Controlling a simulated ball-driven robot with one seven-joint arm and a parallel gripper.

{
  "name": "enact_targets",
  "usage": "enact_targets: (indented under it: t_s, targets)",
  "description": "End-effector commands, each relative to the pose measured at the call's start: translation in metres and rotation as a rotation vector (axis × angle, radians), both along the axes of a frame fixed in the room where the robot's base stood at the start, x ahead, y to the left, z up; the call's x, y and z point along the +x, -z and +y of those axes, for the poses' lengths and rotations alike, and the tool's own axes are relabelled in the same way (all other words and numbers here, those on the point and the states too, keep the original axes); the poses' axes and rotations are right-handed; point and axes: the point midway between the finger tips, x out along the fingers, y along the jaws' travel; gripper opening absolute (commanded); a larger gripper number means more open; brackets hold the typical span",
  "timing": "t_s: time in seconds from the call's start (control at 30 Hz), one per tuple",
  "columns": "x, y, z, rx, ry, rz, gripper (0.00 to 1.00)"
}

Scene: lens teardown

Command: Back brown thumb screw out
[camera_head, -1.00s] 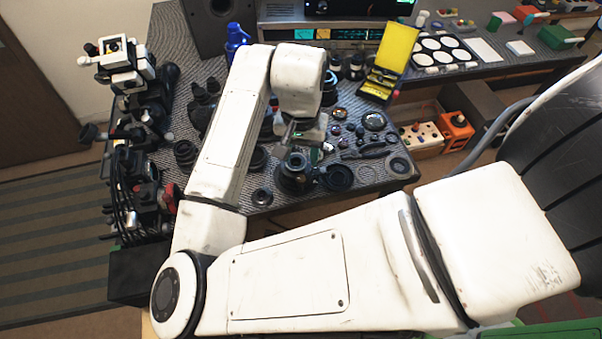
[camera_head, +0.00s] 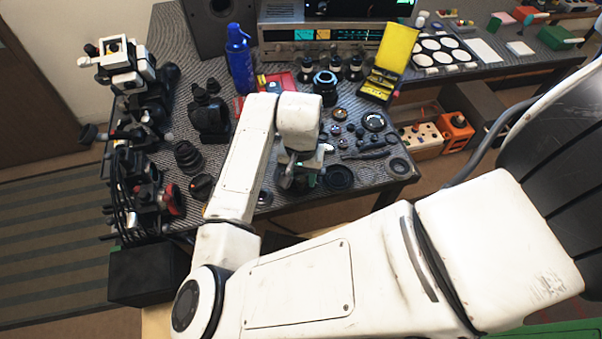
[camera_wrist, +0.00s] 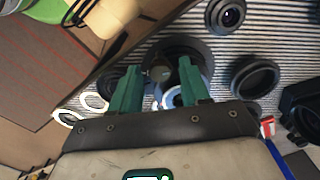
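My gripper (camera_head: 300,172) is over the front part of the grey ribbed bench mat, directly above a dark lens piece (camera_head: 288,181) that it mostly hides. In the wrist view my gripper (camera_wrist: 159,66) has its two green fingers apart. A small dark grey-brown round knob (camera_wrist: 158,73) shows between the fingertips, with a gap visible on at least the right side. It may be the thumb screw; its brown colour is not clear. Dark lens parts (camera_wrist: 180,50) lie behind it. I cannot tell whether either finger touches the knob.
Black rings (camera_head: 338,178) and small lens parts lie right of my gripper. A blue bottle (camera_head: 240,60), a yellow box (camera_head: 390,60) and dark lens barrels (camera_head: 208,115) stand farther back. The bench's front edge is close to my gripper.

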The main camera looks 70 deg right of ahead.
Motion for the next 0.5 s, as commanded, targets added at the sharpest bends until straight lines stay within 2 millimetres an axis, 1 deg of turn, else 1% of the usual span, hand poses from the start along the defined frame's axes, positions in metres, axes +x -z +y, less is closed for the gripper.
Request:
enact_targets:
  t_s: [0.03, 0.07, 0.43, 0.47, 0.5]
  targets:
    - [0.0000, -0.0002, -0.0001, 0.000, 0.000, 0.000, 0.41]
    - [0.0000, -0.0002, -0.0001, 0.000, 0.000, 0.000, 0.38]
    - [0.0001, -0.0004, -0.0001, 0.000, 0.000, 0.000, 0.03]
    - [0.0001, -0.0004, -0.0001, 0.000, 0.000, 0.000, 0.00]
    - [0.0001, -0.0004, -0.0001, 0.000, 0.000, 0.000, 0.00]
